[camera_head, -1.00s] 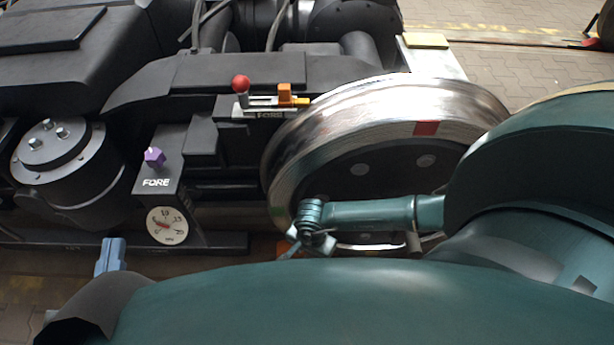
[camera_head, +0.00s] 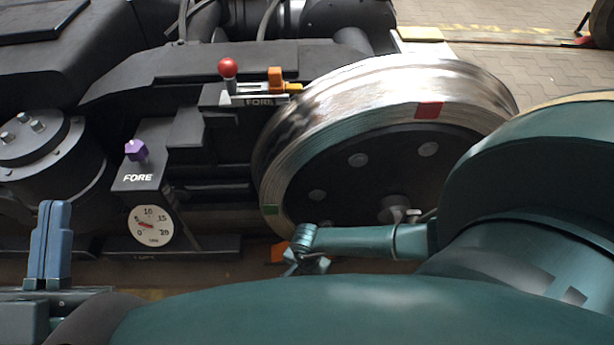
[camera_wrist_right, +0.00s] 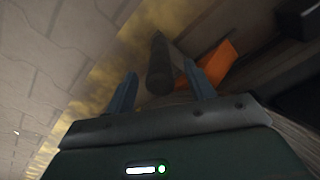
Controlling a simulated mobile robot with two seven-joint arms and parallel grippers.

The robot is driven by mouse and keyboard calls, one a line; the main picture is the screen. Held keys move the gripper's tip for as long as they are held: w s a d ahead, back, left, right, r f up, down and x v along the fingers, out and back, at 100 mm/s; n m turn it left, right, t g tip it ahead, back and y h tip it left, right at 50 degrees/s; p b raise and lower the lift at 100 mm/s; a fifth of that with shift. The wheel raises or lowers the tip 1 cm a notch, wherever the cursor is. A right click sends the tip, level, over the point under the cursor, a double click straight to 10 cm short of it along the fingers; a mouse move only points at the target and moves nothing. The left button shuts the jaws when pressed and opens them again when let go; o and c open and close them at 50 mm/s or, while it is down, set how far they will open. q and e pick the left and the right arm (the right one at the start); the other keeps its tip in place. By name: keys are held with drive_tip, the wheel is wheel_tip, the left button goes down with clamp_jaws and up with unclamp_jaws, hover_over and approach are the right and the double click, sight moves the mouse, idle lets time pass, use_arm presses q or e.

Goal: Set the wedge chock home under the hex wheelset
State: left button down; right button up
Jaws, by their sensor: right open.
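An orange piece (camera_head: 279,252), probably the wedge chock, shows low beside the wheel's left underside, mostly hidden behind a teal link. In the right wrist view an orange wedge-like piece (camera_wrist_right: 217,62) lies just beyond the right finger, with a dark round bar (camera_wrist_right: 160,65) in front of the opening.
A box marked FORE bears a purple knob (camera_head: 136,150) and a dial gauge (camera_head: 152,226). A red-knobbed lever (camera_head: 228,68) and an orange block (camera_head: 276,78) sit above the wheel's left side. The dark bogie frame fills the left. Paved floor (camera_head: 540,75) lies open behind.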

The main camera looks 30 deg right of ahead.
drive_tip(key=shift+f, duration=0.65)
drive_tip(key=shift+c, duration=0.2)
clamp_jaws()
